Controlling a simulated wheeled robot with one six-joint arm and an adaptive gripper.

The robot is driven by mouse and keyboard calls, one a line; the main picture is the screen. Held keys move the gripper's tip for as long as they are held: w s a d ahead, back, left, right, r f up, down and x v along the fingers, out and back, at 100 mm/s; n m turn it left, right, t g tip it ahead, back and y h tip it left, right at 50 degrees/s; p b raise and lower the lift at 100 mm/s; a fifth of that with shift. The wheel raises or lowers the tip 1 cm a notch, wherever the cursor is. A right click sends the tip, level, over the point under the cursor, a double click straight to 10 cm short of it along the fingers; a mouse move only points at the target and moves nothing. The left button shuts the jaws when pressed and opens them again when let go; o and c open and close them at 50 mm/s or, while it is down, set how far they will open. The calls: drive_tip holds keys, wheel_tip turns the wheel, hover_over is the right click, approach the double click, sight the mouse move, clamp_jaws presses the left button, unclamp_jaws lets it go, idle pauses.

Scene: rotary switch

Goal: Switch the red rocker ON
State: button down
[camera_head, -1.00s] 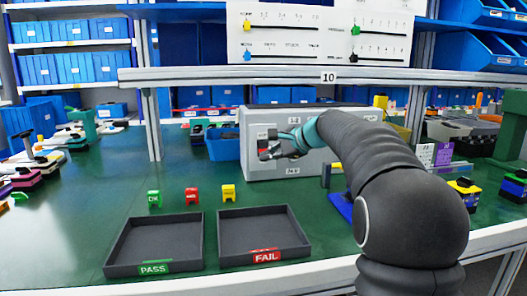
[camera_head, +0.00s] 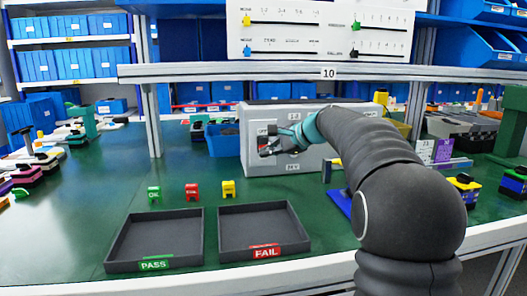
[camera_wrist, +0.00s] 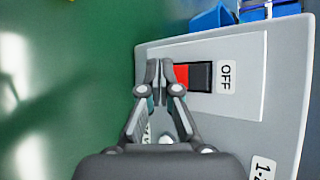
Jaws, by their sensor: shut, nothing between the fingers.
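The red rocker (camera_wrist: 182,76) sits in a black switch frame on a light plate of a grey box, seen in the wrist view. Its red part is at the left end, beside my gripper, and a dark part (camera_wrist: 201,77) lies toward the OFF label (camera_wrist: 226,77). My gripper (camera_wrist: 160,68) is shut and empty, its fingertips right beside the red end; I cannot tell whether they touch it. In the head view my gripper (camera_head: 268,142) is in front of the left part of the grey box (camera_head: 305,160) and hides most of the switch.
Black PASS (camera_head: 118,250) and FAIL (camera_head: 300,226) trays lie at the front of the green bench. Small green, red and yellow tags stand behind them. A blue bin (camera_head: 222,140) is left of the box. A shelf rail (camera_head: 230,76) runs above.

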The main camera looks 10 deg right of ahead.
drive_tip(key=shift+w, duration=0.15)
idle(0.4)
drive_tip(key=shift+w, duration=0.25)
drive_tip(key=shift+w, duration=0.35)
idle(0.7)
drive_tip(key=shift+s+f, duration=0.1)
drive_tip(key=shift+s, duration=0.65)
drive_tip(key=s, duration=0.1)
drive_tip(key=s+b, duration=0.1)
drive_tip(key=s, duration=0.1)
drive_tip(key=s+r+b, duration=0.1)
drive_tip(key=s, duration=0.1)
idle(0.6)
drive_tip(key=shift+s, duration=0.1)
